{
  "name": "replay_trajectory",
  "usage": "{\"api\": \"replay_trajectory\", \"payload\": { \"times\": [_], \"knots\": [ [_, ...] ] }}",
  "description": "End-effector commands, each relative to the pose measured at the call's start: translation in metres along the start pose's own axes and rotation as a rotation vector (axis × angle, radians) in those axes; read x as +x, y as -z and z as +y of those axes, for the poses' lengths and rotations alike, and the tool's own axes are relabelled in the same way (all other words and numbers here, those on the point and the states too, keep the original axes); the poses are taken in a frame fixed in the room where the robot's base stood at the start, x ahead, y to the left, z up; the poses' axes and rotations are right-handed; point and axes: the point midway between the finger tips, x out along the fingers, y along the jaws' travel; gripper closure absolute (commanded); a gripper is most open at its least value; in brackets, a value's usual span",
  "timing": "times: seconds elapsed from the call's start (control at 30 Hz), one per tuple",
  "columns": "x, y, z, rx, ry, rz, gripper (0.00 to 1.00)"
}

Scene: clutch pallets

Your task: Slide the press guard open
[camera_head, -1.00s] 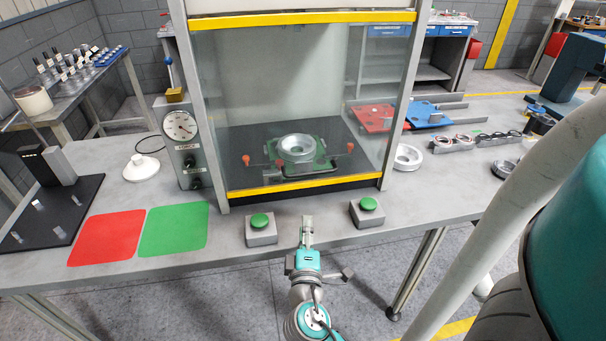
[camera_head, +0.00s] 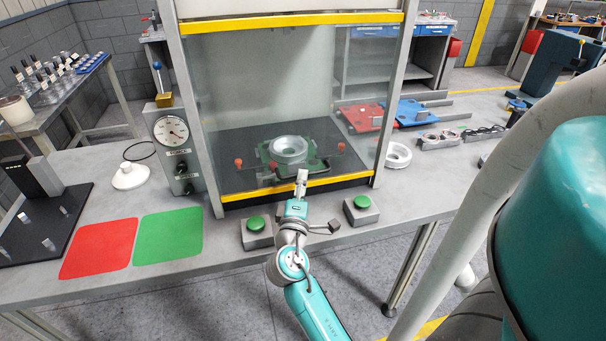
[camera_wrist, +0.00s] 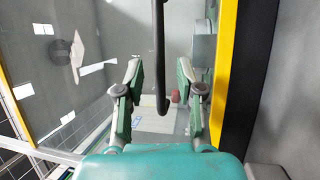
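The press guard (camera_head: 230,100) is a clear pane with yellow strips at top and bottom. It is down, its lower yellow strip (camera_head: 345,180) close to the press base. My gripper (camera_head: 301,176) is in front of the lower part of the pane. In the wrist view, my gripper (camera_wrist: 160,72) is open, with a finger on each side of a dark bar (camera_wrist: 159,45) that looks like the guard's handle. Gaps show between bar and fingers; I cannot tell how deep it lies. The yellow strip (camera_wrist: 232,70) runs along the right there.
Two green-topped buttons (camera_head: 256,224) (camera_head: 362,203) stand in front of the press, either side of my arm. Behind the pane is a metal ring (camera_head: 289,148) on a green fixture. A gauge box (camera_head: 172,150) stands left; a loose ring (camera_head: 398,155) lies right.

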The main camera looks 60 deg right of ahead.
Motion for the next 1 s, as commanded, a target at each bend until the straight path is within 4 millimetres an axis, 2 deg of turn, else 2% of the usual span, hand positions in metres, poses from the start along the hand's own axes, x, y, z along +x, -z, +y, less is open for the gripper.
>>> {"api": "replay_trajectory", "payload": {
  "times": [0.1, 0.23, 0.6, 0.63, 0.77, 1.0],
  "knots": [
    [0.017, -0.001, 0.000, 0.000, -0.001, -0.002, 0.63],
    [0.028, 0.000, 0.000, 0.001, 0.000, -0.001, 0.63],
    [0.033, 0.000, 0.000, 0.000, 0.000, 0.001, 0.63],
    [0.033, 0.000, 0.000, 0.000, 0.000, 0.001, 0.65],
    [0.033, 0.000, 0.000, 0.000, 0.000, 0.001, 0.98],
    [0.033, 0.000, 0.000, 0.000, 0.001, 0.001, 1.00]
  ]
}}
